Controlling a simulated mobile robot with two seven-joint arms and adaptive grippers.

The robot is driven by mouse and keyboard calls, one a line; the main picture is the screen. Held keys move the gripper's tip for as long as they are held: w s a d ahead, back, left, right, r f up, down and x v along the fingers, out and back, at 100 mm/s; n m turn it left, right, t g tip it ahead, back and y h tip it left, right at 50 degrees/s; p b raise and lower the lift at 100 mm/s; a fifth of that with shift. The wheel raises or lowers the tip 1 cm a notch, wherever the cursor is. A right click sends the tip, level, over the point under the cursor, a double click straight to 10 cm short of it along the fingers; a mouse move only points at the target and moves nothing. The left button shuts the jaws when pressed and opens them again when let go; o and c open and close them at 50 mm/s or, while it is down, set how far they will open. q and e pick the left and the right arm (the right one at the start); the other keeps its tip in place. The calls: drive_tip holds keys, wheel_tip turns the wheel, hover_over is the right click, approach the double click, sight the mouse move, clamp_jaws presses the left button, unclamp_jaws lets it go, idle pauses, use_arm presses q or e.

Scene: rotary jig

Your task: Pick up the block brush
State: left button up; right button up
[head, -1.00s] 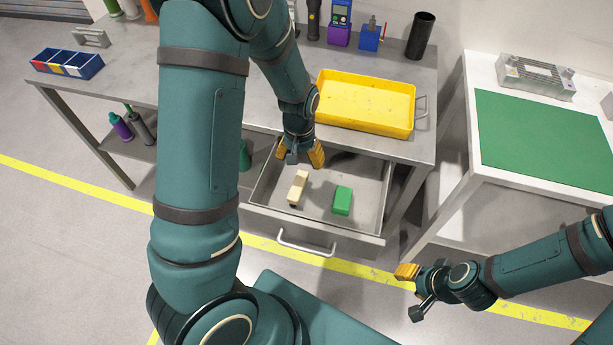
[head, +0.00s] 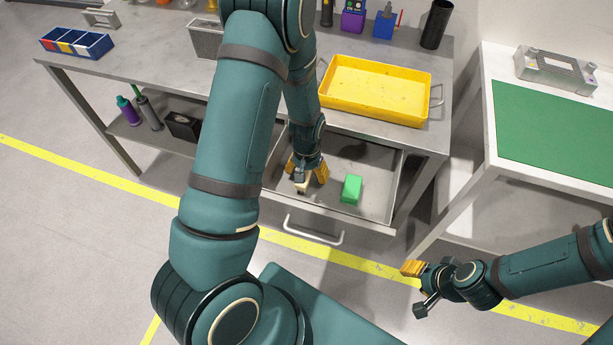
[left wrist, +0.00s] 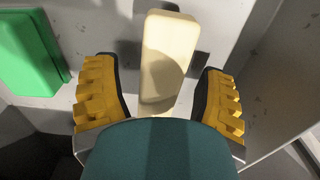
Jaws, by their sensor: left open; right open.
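The block brush, with a cream wooden body, lies in the open drawer and shows in the left wrist view (left wrist: 166,62). In the head view only a small end of it (head: 303,187) shows below my left gripper. My left gripper (head: 307,172) is open above it in the drawer. In the left wrist view its yellow fingers (left wrist: 160,95) stand on either side of the brush, with a gap on both sides. My right gripper (head: 418,287) is open and empty, away from the drawer at lower right.
A green block (head: 351,189) lies in the drawer (head: 377,208) to the right of the brush; it also shows in the left wrist view (left wrist: 28,55). A yellow tray (head: 375,90) stands on the bench above. The drawer walls are close by.

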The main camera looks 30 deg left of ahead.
use_arm(q)
drive_tip(key=shift+f, duration=0.7)
drive_tip(key=shift+r, duration=0.1)
drive_tip(key=shift+c, duration=0.2)
clamp_jaws()
wheel_tip(320, 180, up, 10)
drive_tip(key=p, duration=0.2)
drive_tip(key=shift+p, duration=0.4)
